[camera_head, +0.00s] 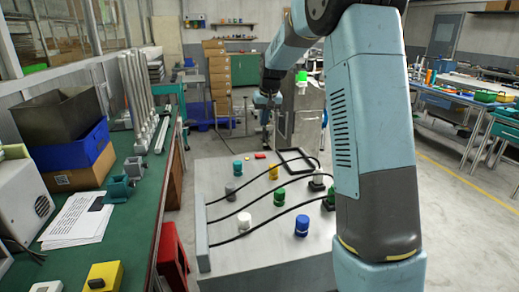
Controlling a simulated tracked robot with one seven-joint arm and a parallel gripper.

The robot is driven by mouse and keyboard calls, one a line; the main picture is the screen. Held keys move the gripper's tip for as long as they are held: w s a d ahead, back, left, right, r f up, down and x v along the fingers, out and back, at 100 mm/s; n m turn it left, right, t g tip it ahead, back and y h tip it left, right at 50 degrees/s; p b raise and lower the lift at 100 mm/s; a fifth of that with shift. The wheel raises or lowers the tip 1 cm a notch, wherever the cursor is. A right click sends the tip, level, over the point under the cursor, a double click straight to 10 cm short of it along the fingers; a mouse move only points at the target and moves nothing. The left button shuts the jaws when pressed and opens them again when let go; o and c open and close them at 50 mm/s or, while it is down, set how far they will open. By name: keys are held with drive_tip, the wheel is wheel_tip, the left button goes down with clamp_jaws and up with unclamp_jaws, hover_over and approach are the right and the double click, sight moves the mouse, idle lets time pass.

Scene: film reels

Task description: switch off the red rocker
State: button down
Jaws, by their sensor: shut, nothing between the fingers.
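A small red piece (260,156), which looks like the red rocker, lies at the far edge of the grey panel top (222,262). It is too small to tell which way it is tipped. My gripper (266,141) points down beyond the panel's far edge, slightly right of the red piece in the picture. It looks shut and empty, apart from the red piece; its fingertips are small and dim.
On the panel stand a teal knob (238,168), a yellow one (273,172), a white one (244,220), a green one (279,196) and a blue one (301,226). Black cables (262,231) cross between them. A green bench (144,208) runs along the left.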

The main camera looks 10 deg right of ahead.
approach(258, 155)
drive_tip(key=x, duration=0.5)
drive_tip(key=shift+w, duration=0.45)
drive_tip(key=shift+f, duration=0.6)
